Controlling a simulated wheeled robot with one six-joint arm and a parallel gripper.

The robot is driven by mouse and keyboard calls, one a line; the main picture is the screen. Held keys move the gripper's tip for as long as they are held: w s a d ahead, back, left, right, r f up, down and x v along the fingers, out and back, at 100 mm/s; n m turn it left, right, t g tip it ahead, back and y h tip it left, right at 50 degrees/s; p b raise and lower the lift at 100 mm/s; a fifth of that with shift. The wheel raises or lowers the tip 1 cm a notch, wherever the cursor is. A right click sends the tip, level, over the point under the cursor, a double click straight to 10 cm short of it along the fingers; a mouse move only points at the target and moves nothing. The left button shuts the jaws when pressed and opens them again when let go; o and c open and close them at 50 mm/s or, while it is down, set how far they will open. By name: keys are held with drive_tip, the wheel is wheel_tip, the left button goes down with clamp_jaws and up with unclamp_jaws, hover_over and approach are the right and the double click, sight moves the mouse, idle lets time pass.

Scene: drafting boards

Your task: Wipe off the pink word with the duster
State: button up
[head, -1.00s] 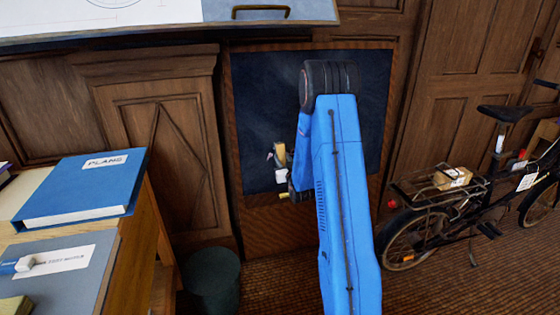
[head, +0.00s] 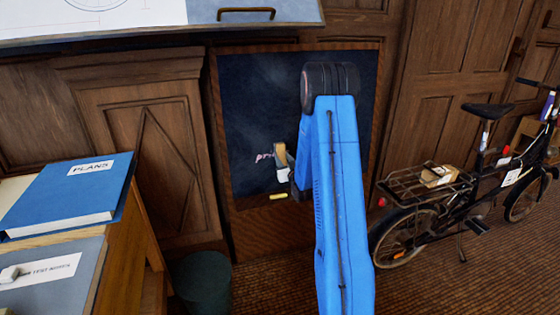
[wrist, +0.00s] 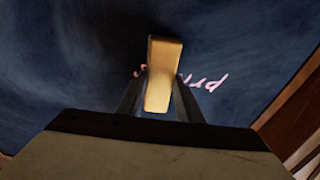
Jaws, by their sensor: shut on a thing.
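The pink word (head: 264,156) is written on the dark board, and its first letters, "pr", show left of the duster (head: 281,153). In the wrist view the pink word (wrist: 207,82) appears upside down to the right of the duster (wrist: 163,75), with a small pink trace on the other side. The duster hides the middle of the word. My gripper (wrist: 160,95) is shut on the duster, a pale wooden block, in front of the board. I cannot tell whether it touches the board. My blue arm hides the board's right part in the head view.
A yellow chalk-like piece (head: 278,196) lies at the board's lower edge. A bicycle (head: 440,195) stands to the right. A desk with a blue binder (head: 70,195) and a dark bin (head: 203,283) are at the left. A drawing board (head: 160,15) juts out above.

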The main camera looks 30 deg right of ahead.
drive_tip(key=shift+s+d, duration=0.25)
drive_tip(key=shift+d, duration=0.6)
drive_tip(key=shift+s+d, duration=0.3)
drive_tip(key=shift+d, duration=0.6)
drive_tip(key=shift+s+d, duration=0.25)
drive_tip(key=shift+d, duration=0.6)
drive_tip(key=shift+a, duration=0.15)
drive_tip(key=shift+w+a, duration=0.55)
drive_tip(key=shift+a, duration=1.2)
drive_tip(key=shift+w+a, duration=0.6)
drive_tip(key=shift+a, duration=1.2)
drive_tip(key=shift+w+a, duration=0.55)
drive_tip(key=shift+a, duration=1.2)
drive_tip(key=shift+w+a, duration=0.25)
drive_tip(key=shift+a, duration=0.8)
drive_tip(key=shift+w+a, duration=0.2)
drive_tip(key=shift+a, duration=0.85)
drive_tip(key=shift+w+a, duration=0.25)
drive_tip(key=shift+a, duration=0.8)
drive_tip(key=v, duration=0.6)
drive_tip(key=shift+r, duration=0.4)
